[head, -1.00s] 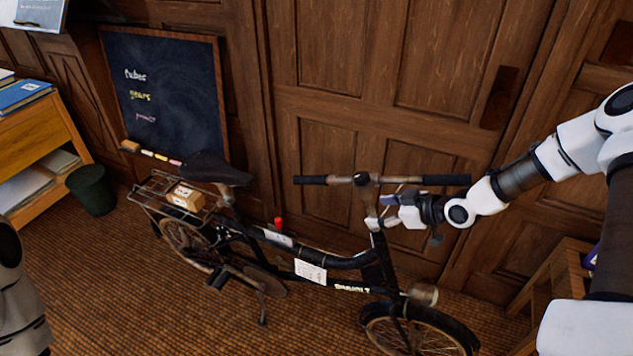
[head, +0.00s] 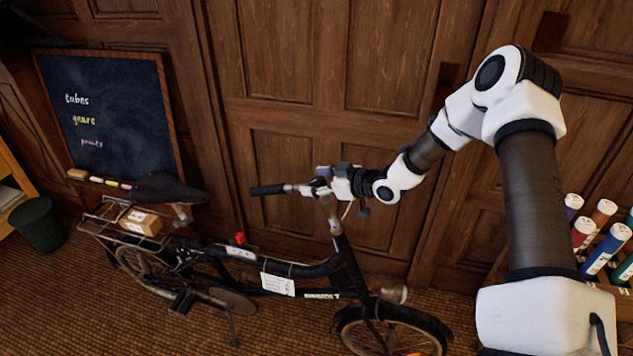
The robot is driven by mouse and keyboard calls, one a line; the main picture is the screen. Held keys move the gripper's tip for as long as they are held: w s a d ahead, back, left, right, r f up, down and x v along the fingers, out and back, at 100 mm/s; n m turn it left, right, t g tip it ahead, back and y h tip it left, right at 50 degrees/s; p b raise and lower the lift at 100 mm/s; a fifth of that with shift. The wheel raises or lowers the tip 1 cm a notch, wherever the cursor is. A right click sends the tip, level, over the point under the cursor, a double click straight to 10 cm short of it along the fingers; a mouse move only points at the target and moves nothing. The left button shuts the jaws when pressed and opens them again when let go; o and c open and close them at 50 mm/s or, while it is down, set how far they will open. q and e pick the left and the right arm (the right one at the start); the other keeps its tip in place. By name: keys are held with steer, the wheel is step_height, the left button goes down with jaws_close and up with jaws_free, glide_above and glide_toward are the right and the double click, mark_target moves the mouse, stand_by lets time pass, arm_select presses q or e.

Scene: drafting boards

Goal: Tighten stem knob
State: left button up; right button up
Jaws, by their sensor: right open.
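A black bicycle (head: 335,270) stands in front of the wooden panelling, its handlebar (head: 268,190) at the right end of the frame. My right gripper (head: 316,186) is open at the top of the handlebar stem (head: 334,212), reaching in from the right. Its fingers are around or just in front of the stem top; I cannot tell whether they touch it. The stem knob is mostly hidden behind the gripper. The right half of the handlebar is also covered by the gripper and wrist. My left gripper is out of view.
A chalkboard (head: 110,120) leans on the wall at left, with a dark bin (head: 40,224) below. A small box (head: 140,222) sits on the bicycle's rear rack. Several coloured tubes (head: 605,248) stand at the far right, beside my right arm.

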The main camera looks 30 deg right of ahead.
steer(key=shift+s, duration=0.1)
steer(key=c, duration=1.2)
steer(key=shift+o, duration=0.2)
